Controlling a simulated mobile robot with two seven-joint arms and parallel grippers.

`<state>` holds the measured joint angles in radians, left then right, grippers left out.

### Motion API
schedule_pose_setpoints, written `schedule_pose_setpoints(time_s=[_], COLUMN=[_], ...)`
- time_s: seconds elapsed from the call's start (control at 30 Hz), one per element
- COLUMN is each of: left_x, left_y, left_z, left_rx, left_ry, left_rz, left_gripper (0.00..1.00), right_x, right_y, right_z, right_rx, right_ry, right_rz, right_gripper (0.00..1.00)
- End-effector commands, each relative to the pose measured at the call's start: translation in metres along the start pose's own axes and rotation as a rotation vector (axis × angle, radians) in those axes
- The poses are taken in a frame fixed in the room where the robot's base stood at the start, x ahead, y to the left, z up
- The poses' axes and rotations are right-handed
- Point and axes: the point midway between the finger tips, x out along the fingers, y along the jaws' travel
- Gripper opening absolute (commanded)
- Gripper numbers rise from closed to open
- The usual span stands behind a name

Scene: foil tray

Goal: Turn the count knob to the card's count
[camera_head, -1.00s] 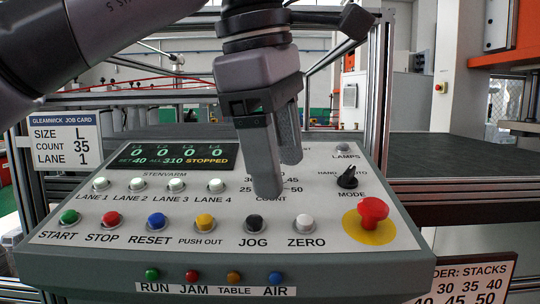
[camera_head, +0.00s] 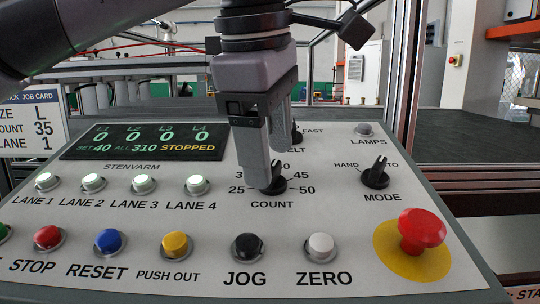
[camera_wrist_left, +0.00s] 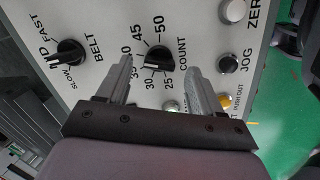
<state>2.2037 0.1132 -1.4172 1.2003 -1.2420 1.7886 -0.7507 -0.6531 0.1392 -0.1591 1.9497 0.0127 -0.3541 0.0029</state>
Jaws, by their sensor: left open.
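The black count knob (camera_head: 272,184) sits on the sloped panel, partly behind my left gripper in the head view. It also shows whole in the left wrist view (camera_wrist_left: 158,58), in front of and between the two fingers. My left gripper (camera_head: 266,170) is open over the knob, its fingers (camera_wrist_left: 159,66) apart on either side; contact is not clear. The knob's exact pointer direction is hard to read. The panel display (camera_head: 145,140) reads SET 40. The job card (camera_head: 30,122) at the left edge shows size L, count 35, lane 1. My right gripper is not in view.
The belt knob (camera_head: 297,135) is just behind my gripper, and the mode knob (camera_head: 376,175) is to the right. The red emergency button (camera_head: 422,228) stands at front right. JOG (camera_head: 246,247) and ZERO (camera_head: 320,246) buttons are in front. Lane buttons (camera_head: 144,184) lie left.

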Motion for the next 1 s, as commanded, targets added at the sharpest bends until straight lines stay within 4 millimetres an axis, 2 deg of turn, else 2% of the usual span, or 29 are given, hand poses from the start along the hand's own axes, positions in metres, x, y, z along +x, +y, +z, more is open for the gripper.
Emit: schedule_pose_setpoints(time_s=[0.13, 0.43, 0.47, 0.6, 0.63, 1.0], left_x=[0.014, 0.017, 0.017, 0.017, 0.017, 0.017], left_y=[0.000, 0.000, 0.000, 0.000, 0.000, 0.000], left_z=[-0.001, 0.000, 0.000, 0.000, 0.000, 0.000], left_rx=[-0.002, -0.001, -0.001, -0.001, -0.001, -0.053], left_ry=[0.000, 0.000, 0.000, 0.000, 0.000, -0.001], left_rz=[0.000, 0.001, 0.001, 0.001, 0.001, 0.006], left_gripper=[0.66, 0.66, 0.63, 0.17, 0.10, 0.10], right_x=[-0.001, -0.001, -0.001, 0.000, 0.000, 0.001], right_y=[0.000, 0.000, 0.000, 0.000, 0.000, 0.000], right_z=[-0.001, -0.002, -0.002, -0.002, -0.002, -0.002], right_rx=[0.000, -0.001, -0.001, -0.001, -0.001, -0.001], right_ry=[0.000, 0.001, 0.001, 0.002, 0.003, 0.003], right_rz=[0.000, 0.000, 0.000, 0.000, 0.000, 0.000], right_gripper=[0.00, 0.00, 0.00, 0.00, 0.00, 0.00])
